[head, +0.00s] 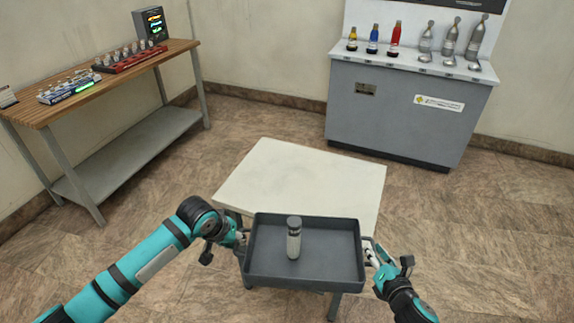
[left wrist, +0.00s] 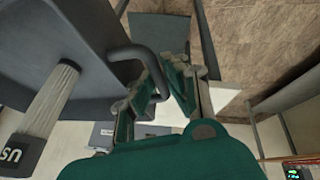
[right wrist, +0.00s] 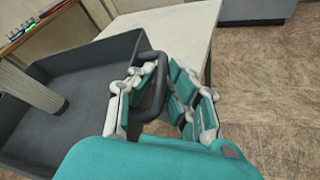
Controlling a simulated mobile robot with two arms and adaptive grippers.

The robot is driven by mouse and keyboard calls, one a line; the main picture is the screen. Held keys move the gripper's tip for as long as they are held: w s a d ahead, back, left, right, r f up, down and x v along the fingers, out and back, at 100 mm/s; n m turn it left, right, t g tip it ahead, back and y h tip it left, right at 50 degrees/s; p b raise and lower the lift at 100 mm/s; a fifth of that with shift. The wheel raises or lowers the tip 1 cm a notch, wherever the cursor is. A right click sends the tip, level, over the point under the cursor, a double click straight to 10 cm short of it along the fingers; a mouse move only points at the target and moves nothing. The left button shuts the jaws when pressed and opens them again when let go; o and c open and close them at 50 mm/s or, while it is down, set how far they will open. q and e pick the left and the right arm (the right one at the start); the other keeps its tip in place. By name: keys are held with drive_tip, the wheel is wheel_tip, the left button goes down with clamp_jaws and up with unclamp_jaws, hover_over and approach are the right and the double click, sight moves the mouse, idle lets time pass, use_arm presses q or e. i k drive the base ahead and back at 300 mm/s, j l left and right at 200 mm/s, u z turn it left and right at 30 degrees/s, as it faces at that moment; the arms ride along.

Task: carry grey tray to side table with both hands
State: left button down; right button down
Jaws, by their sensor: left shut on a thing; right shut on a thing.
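The grey tray (head: 335,268) is held level between my two grippers, over the near edge of the white-topped side table (head: 312,172). A grey bottle with a dark cap (head: 294,240) stands upright in the tray. My left gripper (head: 240,238) is shut on the tray's left handle (left wrist: 158,72), which passes between its fingers in the left wrist view. My right gripper (head: 372,252) is shut on the right handle (right wrist: 157,88), seen between its fingers in the right wrist view. The tray hides the near part of the table; I cannot tell whether they touch.
A wooden workbench (head: 75,90) with racks of small items and a display (head: 150,24) stands at the left. A grey cabinet (head: 395,110) with coloured bottles and metal cylinders stands at the back right. The side table's visible top is bare.

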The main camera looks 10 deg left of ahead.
sight(305, 181)
drive_tip(key=i+j, duration=0.1)
drive_tip(key=i, duration=1.15)
drive_tip(key=i+j, duration=0.1)
drive_tip(key=z, duration=0.05)
